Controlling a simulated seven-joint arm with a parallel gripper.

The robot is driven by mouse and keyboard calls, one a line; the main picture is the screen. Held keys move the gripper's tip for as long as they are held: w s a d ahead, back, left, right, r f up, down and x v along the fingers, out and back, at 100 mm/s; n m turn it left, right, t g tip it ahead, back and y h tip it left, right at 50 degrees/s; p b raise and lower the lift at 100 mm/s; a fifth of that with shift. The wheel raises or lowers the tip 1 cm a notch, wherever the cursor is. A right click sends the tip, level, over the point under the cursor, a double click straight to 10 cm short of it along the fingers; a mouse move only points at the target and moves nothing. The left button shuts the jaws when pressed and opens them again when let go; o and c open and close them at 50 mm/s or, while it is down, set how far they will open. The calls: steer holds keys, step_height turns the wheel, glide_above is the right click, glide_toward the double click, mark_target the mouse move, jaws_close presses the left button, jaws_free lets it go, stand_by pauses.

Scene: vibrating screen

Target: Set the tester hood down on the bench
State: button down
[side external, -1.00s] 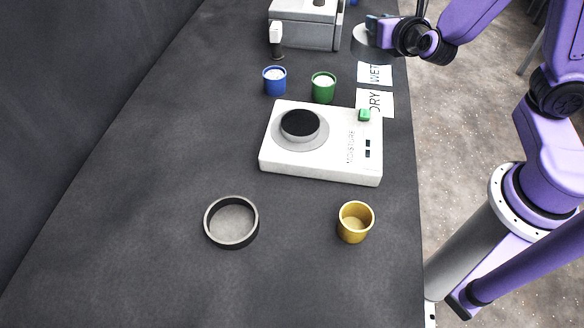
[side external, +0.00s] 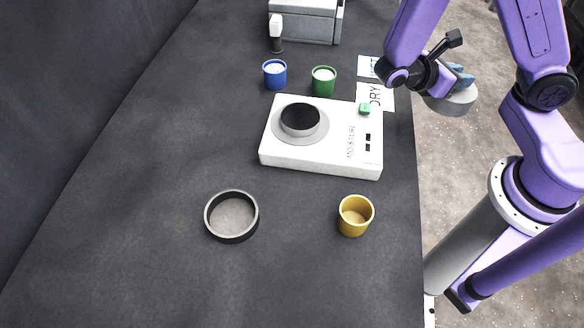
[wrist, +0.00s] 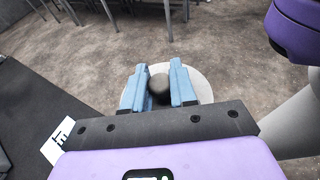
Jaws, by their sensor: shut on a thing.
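The tester hood is a round grey disc with a dark knob. It hangs at the upper right in the side view (side external: 452,104), beyond the bench's right edge and above the floor. My gripper (side external: 459,78) is shut on its knob. In the wrist view the blue fingers (wrist: 160,88) close on either side of the dark knob, with the pale hood (wrist: 203,86) spreading beneath them. The dark bench (side external: 130,190) fills the middle of the side view. The white moisture tester (side external: 340,150) stands on it, its round dark well uncovered.
A blue cup (side external: 275,78) and a green cup (side external: 323,85) stand behind the tester. A yellow cup (side external: 354,220) and a shallow grey dish (side external: 231,220) stand in front. A grey machine (side external: 305,22) is at the back. The bench's left side is clear.

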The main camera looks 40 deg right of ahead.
mark_target(472, 109)
steer(key=s+a+m+g+y, duration=0.4)
steer(key=s+a+m+g, duration=0.1)
steer(key=s+m+g, duration=0.25)
steer(key=s+a+r+m+g+y, duration=0.1)
steer(key=s+a+m+g+y, duration=0.1)
steer(key=a+m+y, duration=0.6)
steer(key=s+a+r+m+g+y, duration=0.1)
steer(key=s+a+m+y, duration=0.15)
steer(key=a+y, duration=0.55)
steer(key=w+a+f+m+t+y, duration=0.1)
steer(key=w+a+m+t+y, duration=0.15)
steer(key=w+a, duration=0.4)
steer(key=w+a+f+m+t+y, duration=0.15)
steer(key=w+a+m, duration=0.25)
steer(key=a, duration=0.6)
steer(key=shift+g+y, duration=0.3)
steer(key=shift+g, duration=0.05)
steer(key=shift+w+a+f, duration=0.5)
steer(key=shift+a+f, duration=0.2)
steer(key=shift+f, duration=0.7)
steer(key=shift+w+a+f, duration=0.5)
steer(key=shift+a+f, duration=0.2)
steer(key=shift+f, duration=0.75)
steer(key=shift+w+a+f, duration=0.5)
steer(key=shift+a+f, duration=0.2)
steer(key=shift+f, duration=0.7)
steer(key=shift+f, duration=0.1)
